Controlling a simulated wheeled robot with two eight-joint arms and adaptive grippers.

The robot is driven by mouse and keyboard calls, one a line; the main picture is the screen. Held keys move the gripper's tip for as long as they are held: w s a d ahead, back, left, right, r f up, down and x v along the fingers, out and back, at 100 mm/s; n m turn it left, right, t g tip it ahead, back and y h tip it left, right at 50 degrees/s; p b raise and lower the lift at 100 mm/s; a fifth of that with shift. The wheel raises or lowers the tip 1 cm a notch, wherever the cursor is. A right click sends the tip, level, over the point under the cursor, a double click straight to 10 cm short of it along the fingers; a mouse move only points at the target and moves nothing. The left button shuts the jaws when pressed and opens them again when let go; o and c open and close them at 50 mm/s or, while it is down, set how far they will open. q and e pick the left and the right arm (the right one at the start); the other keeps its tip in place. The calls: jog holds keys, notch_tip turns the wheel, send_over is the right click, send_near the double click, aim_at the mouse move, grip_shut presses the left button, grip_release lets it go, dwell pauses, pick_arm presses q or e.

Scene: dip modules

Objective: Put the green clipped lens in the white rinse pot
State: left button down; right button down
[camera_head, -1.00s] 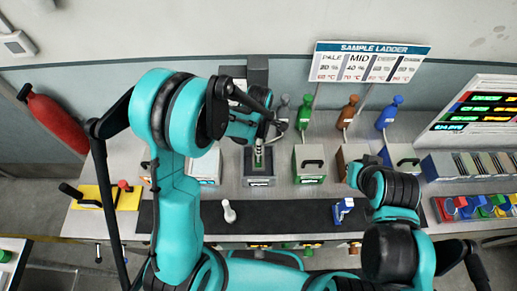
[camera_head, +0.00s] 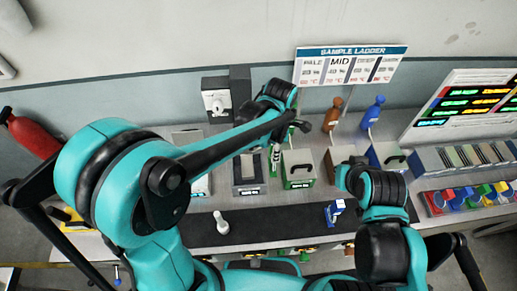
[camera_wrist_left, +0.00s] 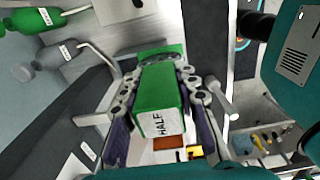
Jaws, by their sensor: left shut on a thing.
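My left gripper (camera_head: 276,160) is shut on the green clipped lens (camera_wrist_left: 160,100). In the left wrist view the green block sits between the two fingers (camera_wrist_left: 163,88), with a white label on its near end. In the head view only a small bit of green shows at the fingertips, above the bench between the open grey pot and the green pot. A white-fronted pot (camera_head: 200,186), which may be the white rinse pot, stands left of the grey pot. My left arm hides much of it. My right arm shows at the lower right, but its gripper cannot be made out.
The open grey pot (camera_head: 247,188) and the green pot (camera_head: 298,182) with a black handle stand in the row. Brown and blue bottles (camera_head: 372,114) stand behind. A white piece (camera_head: 221,224) and a blue clip (camera_head: 334,212) are on the dark mat (camera_head: 275,228).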

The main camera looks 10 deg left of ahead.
aim_at(202, 187)
pick_arm(q)
jog(key=shift+s+d+r, duration=0.2)
jog(key=shift+d+r, duration=0.1)
jog(key=shift+d, duration=0.15)
jog(key=a+f+b, duration=0.2)
jog(key=a+f, duration=0.2)
jog(key=a, duration=0.6)
jog(key=a+f+b, duration=0.3)
jog(key=a, duration=0.8)
jog(key=a+f+b, duration=0.2)
jog(key=a+f, duration=0.2)
jog(key=a, duration=0.6)
notch_tip(202, 187, down, 10)
jog(key=a+b, duration=0.1)
jog(key=b, duration=0.1)
jog(key=shift+w+a, duration=0.15)
jog(key=shift+w, duration=0.05)
jog(key=shift+f+b, duration=0.2)
jog(key=shift+b, duration=0.2)
jog(key=c, duration=1.1)
grip_release()
jog(key=shift+c, duration=0.2)
